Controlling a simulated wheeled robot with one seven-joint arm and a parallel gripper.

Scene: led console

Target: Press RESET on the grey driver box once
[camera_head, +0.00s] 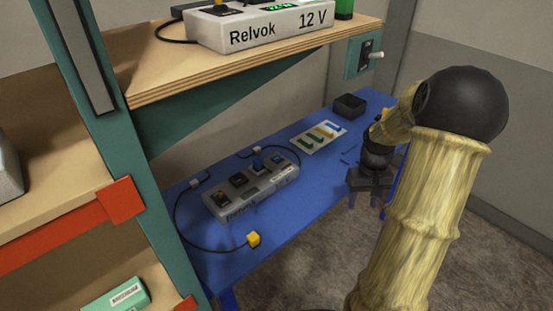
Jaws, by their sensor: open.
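The markings are too small to read, so I cannot tell which control is RESET. My gripper (367,200) is to the right of the grey box, near the bench's right edge, pointing down. It is open, with nothing seen between its fingers, and does not touch the box.
A pale box marked "Relvok 12 V" (262,30) stands on the wooden shelf (165,80) above. A yellow plug (253,239) on a black cable lies before the grey box. A white card (320,137) and black tray (349,105) lie behind. A teal upright stands left.

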